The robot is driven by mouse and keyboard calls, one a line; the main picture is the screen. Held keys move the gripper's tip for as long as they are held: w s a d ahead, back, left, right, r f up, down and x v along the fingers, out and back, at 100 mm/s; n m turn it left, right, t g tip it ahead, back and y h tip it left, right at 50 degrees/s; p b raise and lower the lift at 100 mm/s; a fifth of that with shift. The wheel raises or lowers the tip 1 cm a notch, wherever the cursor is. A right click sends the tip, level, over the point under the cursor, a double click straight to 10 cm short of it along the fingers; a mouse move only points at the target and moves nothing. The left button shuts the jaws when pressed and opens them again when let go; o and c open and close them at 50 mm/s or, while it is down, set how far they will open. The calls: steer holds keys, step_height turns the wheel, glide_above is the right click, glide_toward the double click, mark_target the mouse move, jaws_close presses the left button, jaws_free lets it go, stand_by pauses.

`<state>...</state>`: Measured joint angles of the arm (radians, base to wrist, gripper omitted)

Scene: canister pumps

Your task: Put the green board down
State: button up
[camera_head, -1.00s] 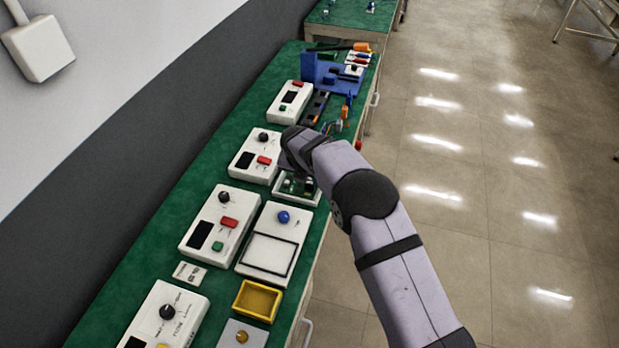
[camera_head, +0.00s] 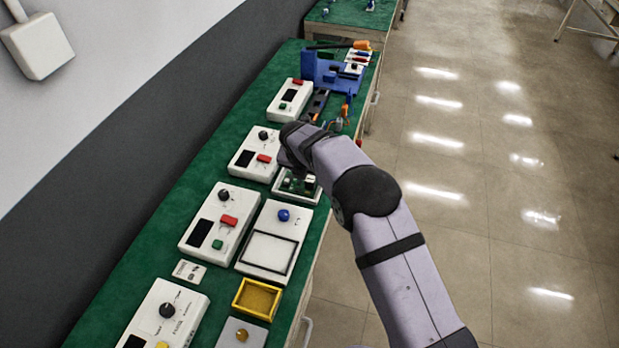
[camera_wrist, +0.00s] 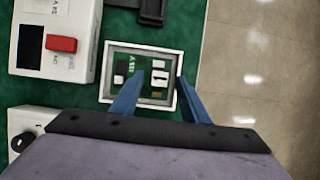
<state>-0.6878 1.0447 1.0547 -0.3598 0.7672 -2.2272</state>
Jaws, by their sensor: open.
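The green board (camera_wrist: 130,79) lies inside a white square frame (camera_wrist: 106,72) on the bench. It carries small black and white parts. In the head view the green board (camera_head: 291,186) shows in its white frame, just below my gripper and partly hidden by my arm. My gripper (camera_wrist: 160,84) is open in the wrist view, with two blue fingers apart above the right part of the frame. Nothing shows held between them. In the head view the fingers are hidden behind my wrist.
A white box with a red button (camera_wrist: 61,43) stands left of the frame, close to it. More white control boxes (camera_head: 219,220), a white panel with a blue knob (camera_head: 267,250) and a yellow tray (camera_head: 244,298) line the green bench. The floor (camera_head: 480,220) on the right is open.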

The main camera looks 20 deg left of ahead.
steer(key=b+v, duration=0.1)
steer(key=v, duration=1)
steer(key=shift+b, duration=0.35)
steer(key=shift+s, duration=0.1)
steer(key=s+d+m+g, duration=0.1)
steer(key=s+d+m, duration=0.2)
steer(key=d+m, duration=0.6)
steer(key=s+d+m+g, duration=0.1)
steer(key=s+d+m, duration=0.35)
steer(key=d, duration=0.75)
steer(key=s+d+f+m+g, duration=0.1)
steer(key=s+d+f+m, duration=0.1)
steer(key=s+d+m, duration=0.5)
steer(key=s+d+f+m+g, duration=0.1)
steer(key=s+d+f+m, duration=0.1)
steer(key=s+d+m, duration=0.5)
steer(key=s+m, duration=0.4)
steer(key=m, duration=0.4)
steer(key=shift+s, duration=0.35)
steer(key=shift+f+m, duration=0.1)
steer(key=shift+m, duration=0.15)
